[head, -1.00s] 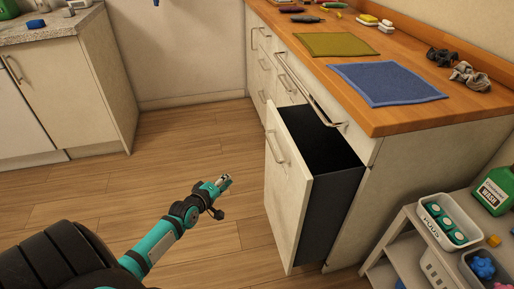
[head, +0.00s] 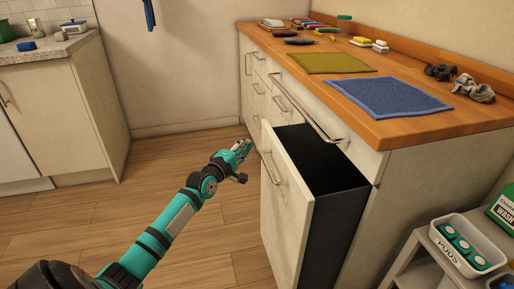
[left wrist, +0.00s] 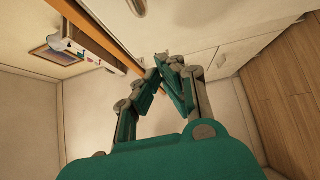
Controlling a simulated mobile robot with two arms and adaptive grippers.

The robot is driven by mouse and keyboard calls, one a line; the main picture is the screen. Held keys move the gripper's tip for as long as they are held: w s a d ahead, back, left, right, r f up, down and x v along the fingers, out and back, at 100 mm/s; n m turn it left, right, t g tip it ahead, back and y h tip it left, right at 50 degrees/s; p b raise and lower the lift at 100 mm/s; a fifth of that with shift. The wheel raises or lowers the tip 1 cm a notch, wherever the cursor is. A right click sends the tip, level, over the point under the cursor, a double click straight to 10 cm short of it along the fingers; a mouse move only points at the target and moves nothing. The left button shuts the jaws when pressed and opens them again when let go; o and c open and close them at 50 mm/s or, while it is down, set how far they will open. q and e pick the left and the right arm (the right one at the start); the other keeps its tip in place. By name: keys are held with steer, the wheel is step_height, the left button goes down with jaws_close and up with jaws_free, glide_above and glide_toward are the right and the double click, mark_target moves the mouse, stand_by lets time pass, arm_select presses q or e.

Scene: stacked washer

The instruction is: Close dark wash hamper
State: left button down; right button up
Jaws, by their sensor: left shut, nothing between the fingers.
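The dark wash hamper (head: 338,214) is a tall pull-out with a cream front panel (head: 284,222) and a dark inside. In the head view it stands pulled out from the right-hand cabinet, its top open and empty as far as I can see. A bar handle (head: 274,168) is on its front. My left gripper (head: 243,145) is shut and empty, just left of the front panel near the handle's height, and appears apart from it. In the left wrist view the shut fingers (left wrist: 168,62) point toward the pale cabinet fronts. My right gripper is not in view.
The wooden countertop (head: 420,135) bears an olive cloth (head: 332,62), a blue cloth (head: 387,97) and dark crumpled items. A shelf with a pods bin (head: 468,246) stands at the lower right. Open wooden floor (head: 150,205) lies left of the hamper.

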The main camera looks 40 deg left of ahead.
mark_target(269, 143)
arm_select(q)
steer(key=shift+w+d, duration=0.65)
steer(key=shift+w, duration=0.2)
steer(key=shift+w+d, duration=0.65)
steer(key=shift+w, duration=0.15)
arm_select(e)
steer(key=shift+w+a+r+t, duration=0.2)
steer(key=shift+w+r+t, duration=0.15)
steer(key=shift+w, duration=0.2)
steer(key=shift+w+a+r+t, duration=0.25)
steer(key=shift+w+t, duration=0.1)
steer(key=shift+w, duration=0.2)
